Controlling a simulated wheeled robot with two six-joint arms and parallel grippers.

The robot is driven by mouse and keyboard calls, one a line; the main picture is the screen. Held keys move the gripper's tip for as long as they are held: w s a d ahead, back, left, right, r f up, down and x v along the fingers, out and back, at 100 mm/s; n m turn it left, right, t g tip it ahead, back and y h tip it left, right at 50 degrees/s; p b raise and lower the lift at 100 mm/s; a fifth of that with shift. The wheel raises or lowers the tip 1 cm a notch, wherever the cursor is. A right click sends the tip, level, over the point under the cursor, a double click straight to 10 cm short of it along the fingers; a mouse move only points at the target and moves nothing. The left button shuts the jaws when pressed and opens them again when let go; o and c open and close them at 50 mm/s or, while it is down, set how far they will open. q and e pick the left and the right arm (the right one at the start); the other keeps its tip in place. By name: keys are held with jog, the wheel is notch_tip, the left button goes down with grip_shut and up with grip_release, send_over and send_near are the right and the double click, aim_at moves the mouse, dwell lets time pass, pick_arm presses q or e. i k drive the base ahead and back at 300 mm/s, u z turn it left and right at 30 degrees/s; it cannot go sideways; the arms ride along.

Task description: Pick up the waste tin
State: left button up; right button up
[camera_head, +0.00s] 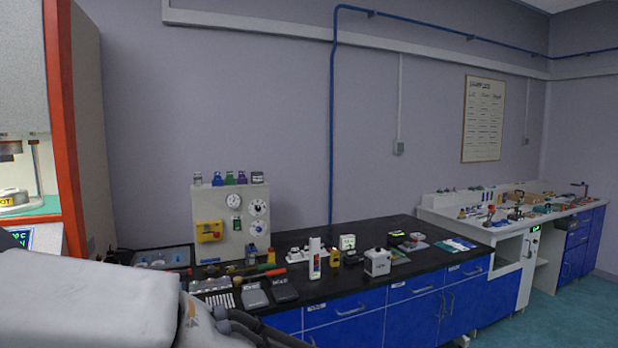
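I cannot make out a waste tin among the small items in the head view. Neither of my grippers shows. A large pale arm link of mine with dark cables fills the lower left and hides part of the bench front and the floor there.
A black-topped bench (420,262) with blue drawers carries many small items, including a grey panel with dials (232,222) and a white box (377,262). A cluttered white bench (470,221) stands right. An orange-framed machine (62,120) stands left. Green floor (570,308) is clear at right.

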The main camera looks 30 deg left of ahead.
aim_at(258, 176)
jog(key=z, duration=0.1)
jog(key=i, duration=1.55)
jog(key=u, duration=0.4)
jog(key=i, duration=0.75)
jog(key=u, duration=1.55)
jog(key=i, duration=0.9)
jog(key=u, duration=0.9)
